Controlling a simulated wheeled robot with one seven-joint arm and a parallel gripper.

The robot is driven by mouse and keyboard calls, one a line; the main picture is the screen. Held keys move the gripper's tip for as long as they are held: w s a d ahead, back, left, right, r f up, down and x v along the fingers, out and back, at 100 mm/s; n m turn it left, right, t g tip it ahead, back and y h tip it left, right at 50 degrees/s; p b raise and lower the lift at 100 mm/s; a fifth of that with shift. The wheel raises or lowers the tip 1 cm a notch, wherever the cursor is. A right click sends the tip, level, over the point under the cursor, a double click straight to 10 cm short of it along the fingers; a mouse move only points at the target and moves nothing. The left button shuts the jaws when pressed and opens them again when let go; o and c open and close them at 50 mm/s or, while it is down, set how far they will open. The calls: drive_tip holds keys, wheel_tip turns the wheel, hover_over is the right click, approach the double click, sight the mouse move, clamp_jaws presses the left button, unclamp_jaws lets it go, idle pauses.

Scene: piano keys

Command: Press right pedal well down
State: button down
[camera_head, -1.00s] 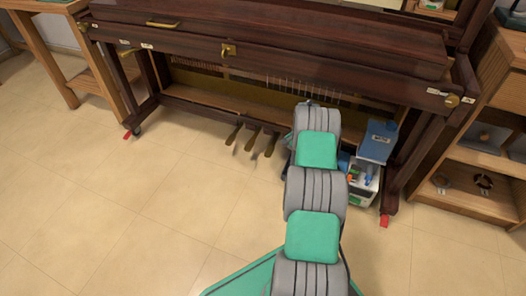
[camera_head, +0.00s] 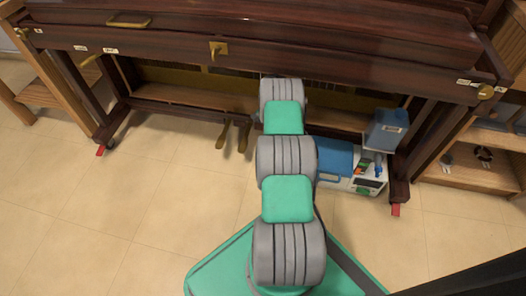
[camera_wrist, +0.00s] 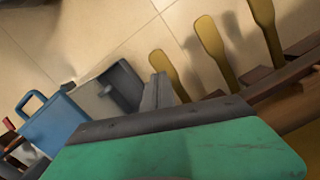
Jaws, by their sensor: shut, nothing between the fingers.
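Three brass pedals stick out from the base of the dark piano. In the wrist view, the right pedal (camera_wrist: 167,73) is nearest my gripper (camera_wrist: 154,92), with the middle pedal (camera_wrist: 211,47) and the left pedal (camera_wrist: 265,27) beyond it. My gripper is shut and empty, with its tips a little to the left of the right pedal's end. I cannot tell their height against it or see any contact. In the head view, the left pedal (camera_head: 222,136) and middle pedal (camera_head: 244,138) show. My arm hides the right pedal and the gripper there.
A blue case (camera_head: 336,158) stands right of my arm, and it also shows in the wrist view (camera_wrist: 55,127). A blue container (camera_head: 387,129) and a white box of items (camera_head: 366,183) are beside it. The piano body (camera_head: 300,35) overhangs the pedals. Floor (camera_head: 150,180) on the left is clear.

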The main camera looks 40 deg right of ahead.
drive_tip(key=f+b, duration=0.1)
drive_tip(key=f, duration=0.1)
drive_tip(key=f+b, duration=0.1)
drive_tip(key=f, duration=0.1)
drive_tip(key=f+b, duration=0.1)
drive_tip(key=f, duration=0.1)
drive_tip(key=shift+s+a+f, duration=0.15)
drive_tip(key=shift+a+f, duration=0.2)
drive_tip(key=shift+f, duration=0.15)
drive_tip(key=shift+f, duration=1.5)
drive_tip(key=d, duration=0.2)
drive_tip(key=d+r, duration=0.1)
drive_tip(key=shift+w, duration=0.4)
drive_tip(key=shift+r, duration=0.2)
drive_tip(key=r+p, duration=0.1)
drive_tip(key=r, duration=0.1)
drive_tip(key=r+p, duration=0.1)
drive_tip(key=r, duration=0.2)
drive_tip(key=r+p, duration=0.1)
drive_tip(key=r, duration=0.1)
drive_tip(key=shift+w+d+r, duration=0.15)
drive_tip(key=shift+d+r, duration=0.15)
